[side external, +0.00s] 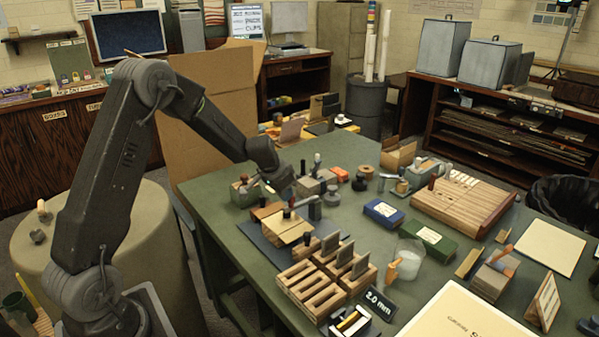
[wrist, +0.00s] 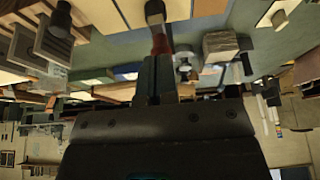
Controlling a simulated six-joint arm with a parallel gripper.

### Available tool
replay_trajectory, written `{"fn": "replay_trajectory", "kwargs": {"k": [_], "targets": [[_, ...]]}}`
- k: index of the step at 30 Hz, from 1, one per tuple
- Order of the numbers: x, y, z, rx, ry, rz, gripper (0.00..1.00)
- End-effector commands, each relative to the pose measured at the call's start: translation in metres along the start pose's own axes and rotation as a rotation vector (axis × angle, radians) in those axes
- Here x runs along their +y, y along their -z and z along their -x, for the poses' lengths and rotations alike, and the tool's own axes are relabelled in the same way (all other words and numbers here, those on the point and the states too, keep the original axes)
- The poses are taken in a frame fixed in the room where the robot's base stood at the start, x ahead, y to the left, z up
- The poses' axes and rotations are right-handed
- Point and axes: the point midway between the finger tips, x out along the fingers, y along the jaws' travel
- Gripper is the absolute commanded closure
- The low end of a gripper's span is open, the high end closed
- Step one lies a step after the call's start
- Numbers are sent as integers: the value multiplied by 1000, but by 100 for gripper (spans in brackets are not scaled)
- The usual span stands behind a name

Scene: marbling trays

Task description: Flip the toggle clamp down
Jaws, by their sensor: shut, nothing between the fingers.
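My gripper (side external: 278,180) is low over the near left part of the green table, pointing down. In the wrist view its dark fingers (wrist: 154,72) are together with nothing between them. A reddish piece (wrist: 160,43) shows just beyond the fingertips, with a dark upright part (wrist: 155,12) behind it over a pale board. These look like parts of the toggle clamp, but I cannot tell whether the fingers touch them. In the side view, a small dark-knobbed fixture, apparently the clamp (side external: 289,212), stands by the pale board (side external: 282,231). Its lever position is unclear.
A green-grey block (side external: 242,194) stands left of my gripper, and grey blocks (side external: 314,183) stand right of it. A slotted wooden rack (side external: 305,284), blue box (side external: 383,212), green box (side external: 428,239) and slatted tray (side external: 462,205) crowd the table.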

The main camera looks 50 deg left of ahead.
Motion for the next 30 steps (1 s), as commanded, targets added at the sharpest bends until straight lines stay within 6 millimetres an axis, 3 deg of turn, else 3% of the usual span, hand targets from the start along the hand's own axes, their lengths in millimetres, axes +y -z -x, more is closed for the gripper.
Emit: {"fn": "replay_trajectory", "kwargs": {"k": [15,30], "targets": [[0,0,0,0,0,0,100],[0,16,2,-1,-1,1,100]]}}
